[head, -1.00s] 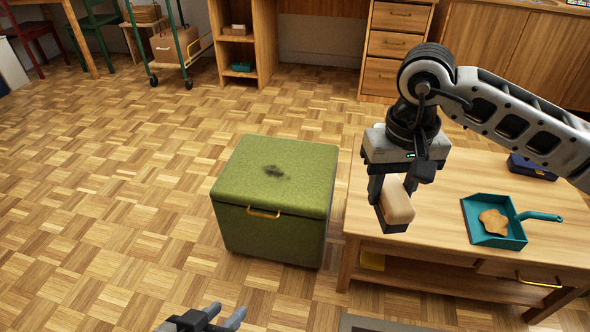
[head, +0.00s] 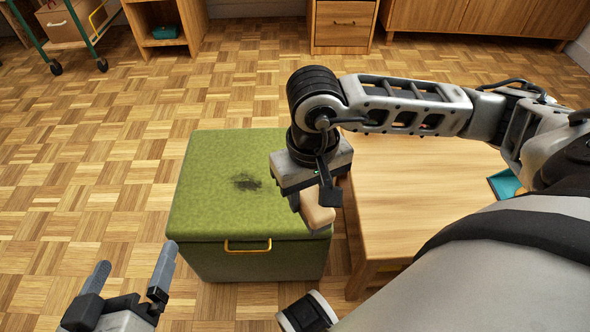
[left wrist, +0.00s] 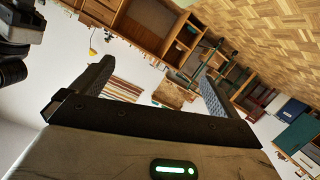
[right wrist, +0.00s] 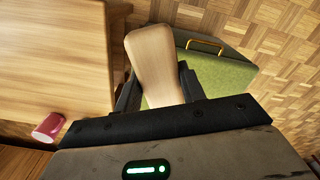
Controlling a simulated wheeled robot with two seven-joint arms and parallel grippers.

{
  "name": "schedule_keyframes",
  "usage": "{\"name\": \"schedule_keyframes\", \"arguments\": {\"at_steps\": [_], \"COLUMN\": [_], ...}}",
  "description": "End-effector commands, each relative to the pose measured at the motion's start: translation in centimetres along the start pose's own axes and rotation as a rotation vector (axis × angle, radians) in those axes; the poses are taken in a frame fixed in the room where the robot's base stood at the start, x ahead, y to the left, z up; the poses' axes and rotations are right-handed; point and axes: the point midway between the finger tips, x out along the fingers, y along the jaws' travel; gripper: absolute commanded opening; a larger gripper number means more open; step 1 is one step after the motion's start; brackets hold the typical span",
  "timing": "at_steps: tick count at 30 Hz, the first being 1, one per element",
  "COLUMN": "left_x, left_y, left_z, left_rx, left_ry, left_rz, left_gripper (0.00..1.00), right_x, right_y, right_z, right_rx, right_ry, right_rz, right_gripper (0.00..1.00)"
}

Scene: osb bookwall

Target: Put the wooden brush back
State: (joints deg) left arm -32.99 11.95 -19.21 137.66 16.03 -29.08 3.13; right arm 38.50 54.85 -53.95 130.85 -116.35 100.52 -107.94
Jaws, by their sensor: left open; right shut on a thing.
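The wooden brush (head: 318,215) has a pale wooden back. A dark smudge (head: 247,182) lies on the stool's lid. My left gripper (head: 132,268) is open and empty, low at the front left of the stool.
The wooden table (head: 415,190) stands right of the stool, partly behind my right arm. A teal dustpan (head: 504,184) on it is mostly hidden. A red cylindrical thing (right wrist: 48,127) shows in the right wrist view. The parquet floor left of the stool is clear.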

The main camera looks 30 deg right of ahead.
Motion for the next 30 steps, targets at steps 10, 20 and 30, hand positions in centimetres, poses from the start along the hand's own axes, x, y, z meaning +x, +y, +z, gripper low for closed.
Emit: {"name": "schedule_keyframes", "arguments": {"at_steps": [10,20,30], "left_x": [-0.2,0.0,0.2], "left_y": [0.6,0.9,1.4], "left_z": [-0.8,-0.8,-2.6], "left_rx": [-0.021,-0.082,-0.099], "left_ry": [0.061,0.105,0.229], "left_rz": [0.031,0.071,0.135], "left_gripper": [1.0,1.0,1.0], "right_x": [2.1,5.4,10.6], "right_y": [0.6,2.0,3.3], "right_z": [1.8,-4.7,-10.3], "right_rx": [0.026,0.031,0.025], "right_ry": [0.007,0.006,0.004], "right_rz": [-0.001,-0.002,-0.002], "right_gripper": [0.18,0.18,0.18]}}
